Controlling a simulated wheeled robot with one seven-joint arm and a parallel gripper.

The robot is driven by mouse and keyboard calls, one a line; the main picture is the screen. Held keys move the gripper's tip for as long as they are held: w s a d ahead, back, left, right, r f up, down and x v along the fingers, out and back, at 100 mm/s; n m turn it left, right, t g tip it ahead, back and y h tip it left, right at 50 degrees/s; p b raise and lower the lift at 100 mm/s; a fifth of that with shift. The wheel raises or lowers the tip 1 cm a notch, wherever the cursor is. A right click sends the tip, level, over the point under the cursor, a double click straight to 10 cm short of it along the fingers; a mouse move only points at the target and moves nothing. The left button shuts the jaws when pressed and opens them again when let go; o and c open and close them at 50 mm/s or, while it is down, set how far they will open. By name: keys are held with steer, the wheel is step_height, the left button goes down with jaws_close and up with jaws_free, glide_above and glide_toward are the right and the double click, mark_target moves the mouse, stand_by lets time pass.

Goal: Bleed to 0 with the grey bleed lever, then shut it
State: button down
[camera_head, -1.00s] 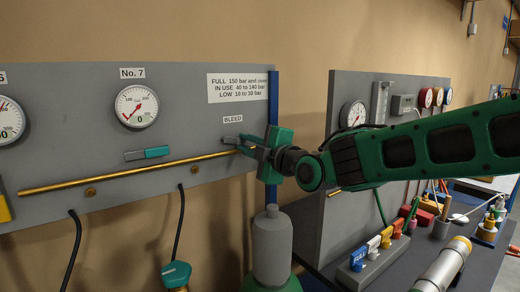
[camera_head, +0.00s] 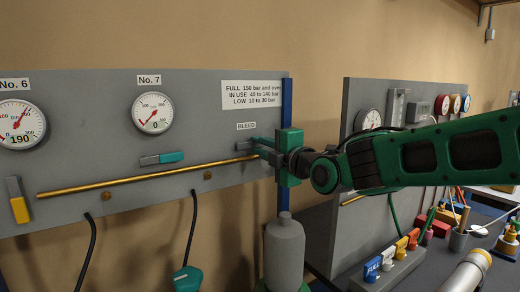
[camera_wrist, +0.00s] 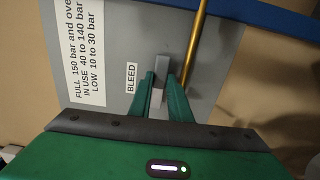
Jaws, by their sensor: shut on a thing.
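The grey bleed lever (camera_head: 243,145) is on the grey panel under the BLEED label (camera_head: 246,126), at the right end of a brass pipe (camera_head: 140,179). My gripper (camera_head: 259,147) is at the lever, its green fingers closed on it. In the wrist view, the lever (camera_wrist: 157,97) shows between the two fingertips (camera_wrist: 161,85); part of it is hidden by them. The No. 7 gauge (camera_head: 152,112) reads 0, its red needle pointing down-left. The No. 6 gauge (camera_head: 19,122) reads 190.
A teal-handled lever (camera_head: 162,158) lies level below No. 7, and a yellow-handled lever (camera_head: 18,200) hangs down at left. A grey cylinder (camera_head: 284,252) stands below my gripper. A second panel (camera_head: 375,100) and a bench with tools are to the right.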

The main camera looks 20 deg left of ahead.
steer(key=c, duration=1.6)
jaws_free()
steer(key=shift+w+d+f, duration=0.1)
steer(key=shift+w, duration=0.05)
steer(key=shift+c, duration=0.2)
steer(key=v, duration=1)
steer(key=shift+s+d, duration=0.25)
steer(key=shift+d, duration=0.1)
